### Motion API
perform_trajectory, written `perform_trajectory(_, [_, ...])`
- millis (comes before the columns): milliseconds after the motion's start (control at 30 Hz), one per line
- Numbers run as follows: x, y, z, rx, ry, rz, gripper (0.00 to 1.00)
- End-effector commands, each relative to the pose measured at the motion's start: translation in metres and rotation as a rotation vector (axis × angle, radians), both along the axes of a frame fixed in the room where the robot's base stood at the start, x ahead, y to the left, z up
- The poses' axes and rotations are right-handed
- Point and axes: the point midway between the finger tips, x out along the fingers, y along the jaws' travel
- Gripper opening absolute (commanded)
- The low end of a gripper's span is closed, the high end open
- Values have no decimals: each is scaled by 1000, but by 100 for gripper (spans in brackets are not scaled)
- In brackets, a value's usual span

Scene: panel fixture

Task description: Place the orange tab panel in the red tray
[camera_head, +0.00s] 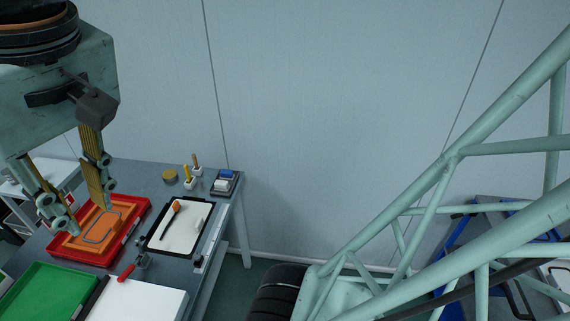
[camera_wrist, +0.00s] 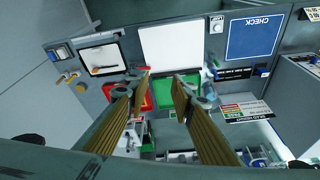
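The orange tab panel (camera_head: 92,236) is a flat orange piece with a grey outlined loop and a raised block on top. In the head view it lies within the rim of the red tray (camera_head: 78,257). My gripper (camera_head: 88,219) points down over the tray, its two fingers spread apart. The fingers overlap the panel's far and left parts in the picture; I cannot tell whether they touch it. In the wrist view my gripper (camera_wrist: 160,80) is open with nothing held between the fingertips. Part of the red tray (camera_wrist: 146,100) shows there; the panel is not clearly visible.
A green tray (camera_head: 42,292) sits nearer, beside a white board (camera_head: 140,300). A black-rimmed white tray (camera_head: 182,228) holds a dark-handled tool. A red-handled item (camera_head: 126,272) lies between them. Small holders stand at the back of the grey table (camera_head: 150,180).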

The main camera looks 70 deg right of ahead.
Motion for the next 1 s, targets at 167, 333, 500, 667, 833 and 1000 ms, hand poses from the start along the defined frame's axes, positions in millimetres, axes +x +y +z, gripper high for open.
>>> perform_trajectory(167, [-32,6,-2,-15,-17,66,22])
perform_trajectory(333, [-55,10,-7,-25,-26,112,22])
perform_trajectory(500, [-66,11,-10,-33,-29,137,22])
perform_trajectory(667, [-68,11,-11,-35,-29,144,22])
perform_trajectory(833, [-68,11,-11,-36,-28,144,22])
perform_trajectory(1000, [-68,11,-12,-37,-29,144,22])
